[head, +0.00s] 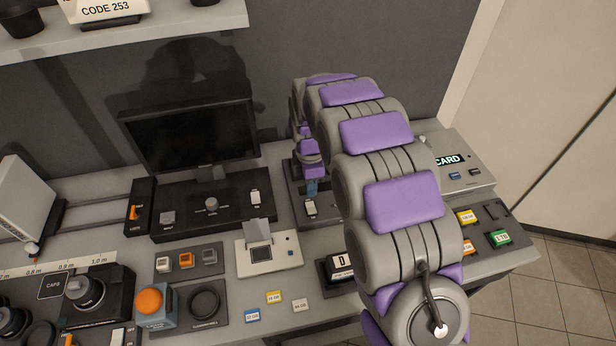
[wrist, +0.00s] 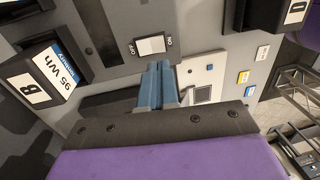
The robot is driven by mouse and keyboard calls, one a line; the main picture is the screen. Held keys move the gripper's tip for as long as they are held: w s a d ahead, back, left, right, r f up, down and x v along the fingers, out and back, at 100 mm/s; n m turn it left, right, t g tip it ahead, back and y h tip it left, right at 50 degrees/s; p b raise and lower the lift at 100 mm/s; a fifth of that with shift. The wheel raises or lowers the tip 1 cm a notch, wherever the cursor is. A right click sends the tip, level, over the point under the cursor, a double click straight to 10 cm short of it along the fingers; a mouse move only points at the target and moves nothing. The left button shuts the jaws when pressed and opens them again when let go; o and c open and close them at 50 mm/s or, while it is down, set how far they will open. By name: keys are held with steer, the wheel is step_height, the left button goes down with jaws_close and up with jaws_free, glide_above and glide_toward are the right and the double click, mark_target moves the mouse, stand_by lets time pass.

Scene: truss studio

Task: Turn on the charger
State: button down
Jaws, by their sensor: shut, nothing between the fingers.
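The charger is most likely the grey panel (head: 298,212) behind my arm in the head view, partly hidden by it. A white rocker switch (head: 310,208) sits on it. In the wrist view the switch (wrist: 150,45) lies between the labels OFF on the left and ON on the right. I cannot tell which side is pressed. My gripper (head: 312,187) has blue fingers pointing down just behind the switch. In the wrist view the fingers (wrist: 157,75) are together and empty, close to the switch; contact cannot be told.
A battery block marked B, 95 Wh (wrist: 45,80) stands at left in the wrist view. A block marked D (head: 338,268) stands nearer. A white device (head: 268,254) lies left of it. A monitor (head: 190,135) and black console (head: 180,220) stand further left.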

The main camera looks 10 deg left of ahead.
mark_target(312, 211)
steer(key=f, duration=0.4)
steer(key=f+b, duration=0.1)
steer(key=shift+s+d+f, duration=0.25)
steer(key=shift+s+f, duration=0.1)
steer(key=shift+f, duration=0.05)
steer(key=shift+a+f, duration=0.25)
steer(key=shift+f, duration=0.35)
steer(key=shift+d, duration=0.25)
steer(key=shift+s+f, duration=0.1)
steer(key=shift+f, duration=0.05)
steer(key=shift+w+a+r+p, duration=0.25)
steer(key=shift+w+a+p, duration=0.2)
steer(key=shift+w, duration=0.35)
steer(key=shift+s+d+r, duration=0.1)
